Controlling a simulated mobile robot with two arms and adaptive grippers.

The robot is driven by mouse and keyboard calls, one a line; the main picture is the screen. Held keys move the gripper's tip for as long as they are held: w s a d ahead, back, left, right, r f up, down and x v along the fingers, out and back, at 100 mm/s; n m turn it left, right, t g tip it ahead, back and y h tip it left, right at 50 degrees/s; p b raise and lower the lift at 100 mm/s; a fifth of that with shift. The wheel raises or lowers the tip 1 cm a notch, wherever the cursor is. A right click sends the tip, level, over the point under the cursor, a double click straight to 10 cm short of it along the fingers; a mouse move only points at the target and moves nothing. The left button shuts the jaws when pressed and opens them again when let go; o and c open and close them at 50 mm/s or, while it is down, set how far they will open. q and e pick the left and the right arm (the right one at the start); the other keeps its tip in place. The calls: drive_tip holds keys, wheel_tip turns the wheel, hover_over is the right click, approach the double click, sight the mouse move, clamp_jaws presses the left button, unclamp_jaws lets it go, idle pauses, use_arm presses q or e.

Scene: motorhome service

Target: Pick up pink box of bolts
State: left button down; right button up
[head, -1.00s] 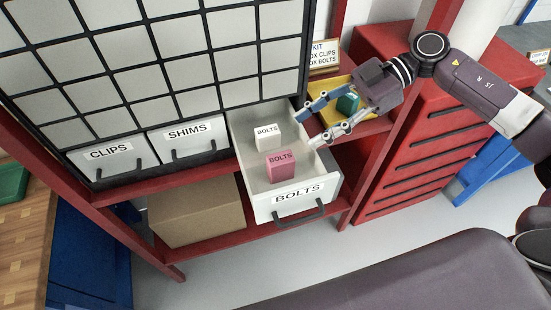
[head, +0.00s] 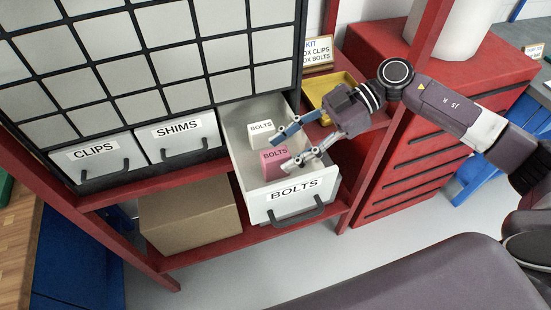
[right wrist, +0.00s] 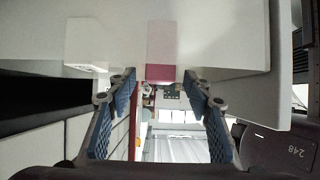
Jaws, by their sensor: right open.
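The pink box of bolts (head: 272,162) stands in the open drawer labelled BOLTS (head: 294,190), near its front. A white box of bolts (head: 261,129) stands behind it in the same drawer. My right gripper (head: 282,153) is open and empty, reaching in over the drawer's right side. Its fingertips are close to the pink box, and one finger partly covers it. Whether they touch it I cannot tell. In the right wrist view the pink box (right wrist: 160,52) lies ahead, centred between the open fingers (right wrist: 161,88), with the white box (right wrist: 86,43) to its left. My left gripper is not in view.
Closed drawers labelled CLIPS (head: 95,160) and SHIMS (head: 180,138) are at the left. A cardboard box (head: 188,215) sits on the shelf below. A yellow tray (head: 325,88) and a red drawer cabinet (head: 410,150) stand to the right, near my right arm.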

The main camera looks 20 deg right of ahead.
sight(276, 164)
drive_tip(key=x, duration=0.3)
drive_tip(key=shift+a+p, duration=0.15)
drive_tip(key=shift+p, duration=0.2)
drive_tip(key=shift+c, duration=0.2)
clamp_jaws()
drive_tip(key=shift+r, duration=0.1)
